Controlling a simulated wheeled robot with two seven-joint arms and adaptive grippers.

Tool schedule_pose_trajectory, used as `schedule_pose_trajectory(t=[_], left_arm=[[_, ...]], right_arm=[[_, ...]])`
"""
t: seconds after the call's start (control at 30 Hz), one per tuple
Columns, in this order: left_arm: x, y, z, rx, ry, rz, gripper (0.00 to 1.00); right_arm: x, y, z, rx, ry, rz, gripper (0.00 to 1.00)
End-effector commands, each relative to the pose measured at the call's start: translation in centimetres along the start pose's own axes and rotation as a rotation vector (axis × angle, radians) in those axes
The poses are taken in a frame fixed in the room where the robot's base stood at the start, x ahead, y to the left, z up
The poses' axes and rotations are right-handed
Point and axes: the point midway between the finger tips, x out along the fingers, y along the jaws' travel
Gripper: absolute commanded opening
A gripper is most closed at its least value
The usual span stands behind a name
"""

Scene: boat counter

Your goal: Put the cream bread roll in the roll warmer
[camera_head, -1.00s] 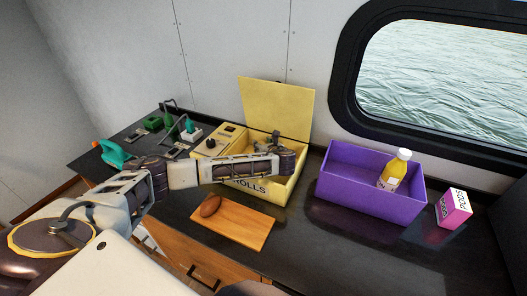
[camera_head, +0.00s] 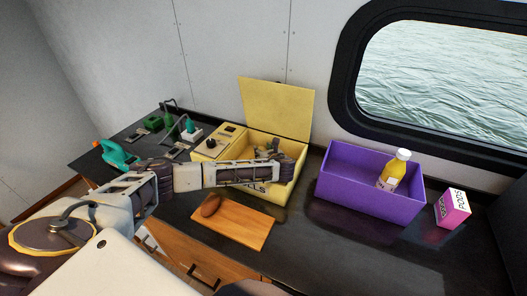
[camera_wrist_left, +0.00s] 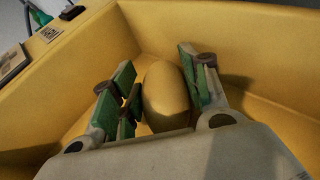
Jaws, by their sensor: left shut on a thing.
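The roll warmer (camera_head: 222,156) is a yellow box with its lid (camera_head: 276,106) standing open and "ROLLS" lettering partly hidden by my left arm. My left gripper (camera_head: 268,150) reaches down inside it. In the left wrist view my left gripper (camera_wrist_left: 160,88) is shut on the cream bread roll (camera_wrist_left: 166,98), with green-padded fingers on either side of it. The yellow walls and floor of the warmer surround them; I cannot tell whether the roll touches the floor. In the head view the arm and gripper hide the roll. My right gripper is out of view.
A brown roll (camera_head: 210,206) lies on a wooden board (camera_head: 244,226) in front of the warmer. A purple bin (camera_head: 372,200) with a yellow bottle (camera_head: 395,170) stands to the right, beside a pink-and-white box (camera_head: 453,208). A teal item (camera_head: 117,155) and switches lie at left.

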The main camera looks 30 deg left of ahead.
Motion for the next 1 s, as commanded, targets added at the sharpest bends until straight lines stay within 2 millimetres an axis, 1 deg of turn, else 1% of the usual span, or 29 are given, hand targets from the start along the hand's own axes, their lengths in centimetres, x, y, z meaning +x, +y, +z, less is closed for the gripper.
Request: schedule_pose_trajectory(t=[0.2,0.23,0.4,0.83,1.0], left_arm=[[0.08,0.01,-0.23,0.000,0.000,0.000,0.21],[0.09,0.01,-0.26,0.000,0.000,0.000,0.46],[0.08,0.00,-0.21,0.000,0.000,0.000,0.67],[0.00,0.00,0.07,0.000,-0.001,0.000,0.67],[-0.82,-0.06,-0.07,0.000,0.001,-0.002,0.67]], right_arm=[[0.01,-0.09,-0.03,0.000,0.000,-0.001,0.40],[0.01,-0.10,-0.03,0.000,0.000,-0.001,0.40],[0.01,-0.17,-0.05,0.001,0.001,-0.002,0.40],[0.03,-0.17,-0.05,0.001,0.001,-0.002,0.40],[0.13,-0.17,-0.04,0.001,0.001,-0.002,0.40]])
